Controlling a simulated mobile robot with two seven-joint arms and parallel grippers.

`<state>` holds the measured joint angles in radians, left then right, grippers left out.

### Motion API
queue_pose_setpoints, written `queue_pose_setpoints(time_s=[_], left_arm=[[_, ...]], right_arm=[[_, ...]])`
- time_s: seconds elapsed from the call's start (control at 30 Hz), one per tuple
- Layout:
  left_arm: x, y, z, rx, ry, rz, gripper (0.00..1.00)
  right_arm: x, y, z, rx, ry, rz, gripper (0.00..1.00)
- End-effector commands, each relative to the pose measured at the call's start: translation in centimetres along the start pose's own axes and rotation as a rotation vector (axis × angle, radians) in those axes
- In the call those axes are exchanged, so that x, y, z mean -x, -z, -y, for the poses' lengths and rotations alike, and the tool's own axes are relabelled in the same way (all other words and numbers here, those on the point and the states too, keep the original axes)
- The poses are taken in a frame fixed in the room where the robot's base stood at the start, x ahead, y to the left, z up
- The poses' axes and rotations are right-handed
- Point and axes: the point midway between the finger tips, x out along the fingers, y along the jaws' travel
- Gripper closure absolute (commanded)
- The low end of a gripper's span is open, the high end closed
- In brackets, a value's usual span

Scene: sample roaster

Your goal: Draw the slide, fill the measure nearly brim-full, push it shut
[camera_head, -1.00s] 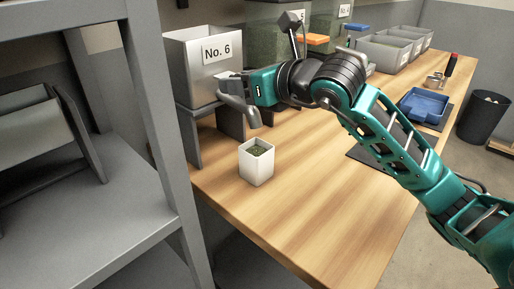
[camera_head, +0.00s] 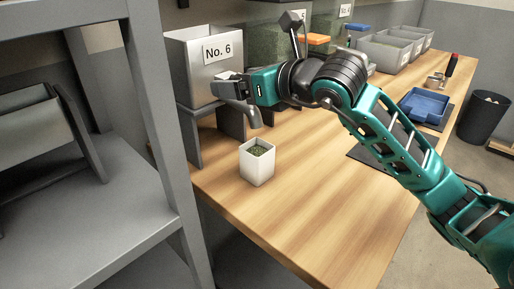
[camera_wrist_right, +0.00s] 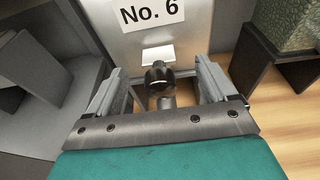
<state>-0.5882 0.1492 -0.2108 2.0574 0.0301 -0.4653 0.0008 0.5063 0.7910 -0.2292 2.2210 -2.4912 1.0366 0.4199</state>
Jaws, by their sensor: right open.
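The measure, a white square cup (camera_head: 257,164), stands upright on the wooden bench below and in front of the No. 6 bin. Green material shows inside it, a little below the rim. The grey bin marked No. 6 (camera_head: 190,70) also shows in the right wrist view (camera_wrist_right: 192,32). A dark round knob (camera_wrist_right: 160,76), apparently the slide's, sits below its label, under a small pale tab (camera_wrist_right: 158,54). My right gripper (camera_head: 226,86) is at the bin's lower front. Its fingers (camera_wrist_right: 161,70) are open, one on each side of the knob, with gaps visible. My left gripper is out of view.
A grey shelf frame (camera_head: 160,130) stands close on the left. More bins with green contents (camera_head: 268,44) stand behind my right arm. A blue tray (camera_head: 424,104) and grey bins (camera_head: 385,50) are farther along the bench. The bench front (camera_head: 300,215) is clear.

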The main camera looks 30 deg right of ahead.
Motion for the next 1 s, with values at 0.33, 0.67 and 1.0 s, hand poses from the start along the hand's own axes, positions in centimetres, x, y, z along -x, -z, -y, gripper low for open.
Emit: queue_pose_setpoints(time_s=[0.33,0.67,1.0], left_arm=[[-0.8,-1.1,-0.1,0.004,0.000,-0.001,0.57],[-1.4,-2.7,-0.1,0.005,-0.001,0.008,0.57],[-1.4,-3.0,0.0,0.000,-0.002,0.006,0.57]], right_arm=[[3.2,0.2,0.1,0.002,0.002,0.001,0.15],[6.5,0.2,0.1,0.000,0.002,0.000,0.15],[7.9,0.0,0.0,0.001,0.000,0.000,0.15]])
